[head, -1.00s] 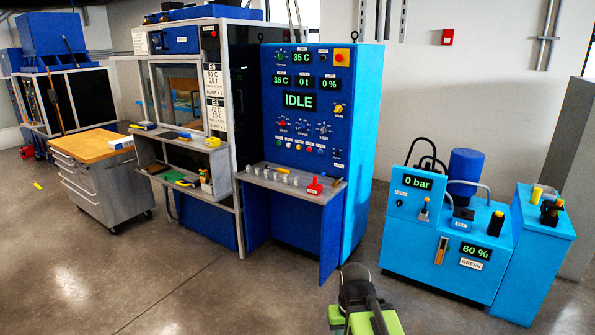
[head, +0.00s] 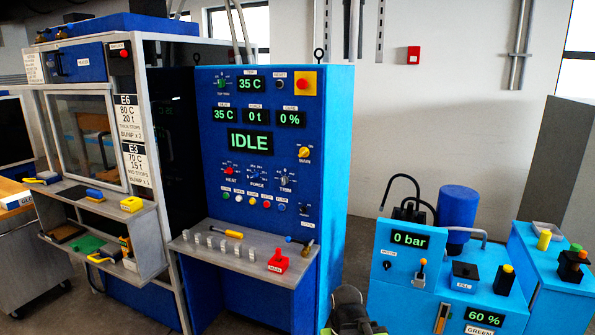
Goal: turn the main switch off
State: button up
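The main switch (head: 304,152) is a yellow rotary knob at the right side of the blue control panel (head: 212,165), with a label reading MAIN below it. The exact angle of the knob is hard to read. The panel's displays are lit, and the largest one (head: 250,142) reads IDLE. Part of my green and black arm end (head: 350,314) shows at the bottom edge, low in front of the panel and well away from the knob. Its fingers cannot be made out.
A grey shelf (head: 222,268) juts out below the panel, holding a red block (head: 278,261), a yellow-handled tool (head: 228,233) and several small grey pieces. A light blue hydraulic unit (head: 400,290) stands to the right. A press with a window (head: 80,135) stands left.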

aim_at(304, 151)
jog(key=z, duration=1.4)
jog(key=i, duration=1.7)
jog(key=u, duration=1.65)
jog(key=k, duration=0.2)
jog(key=u, duration=1.9)
jog(key=i, duration=0.6)
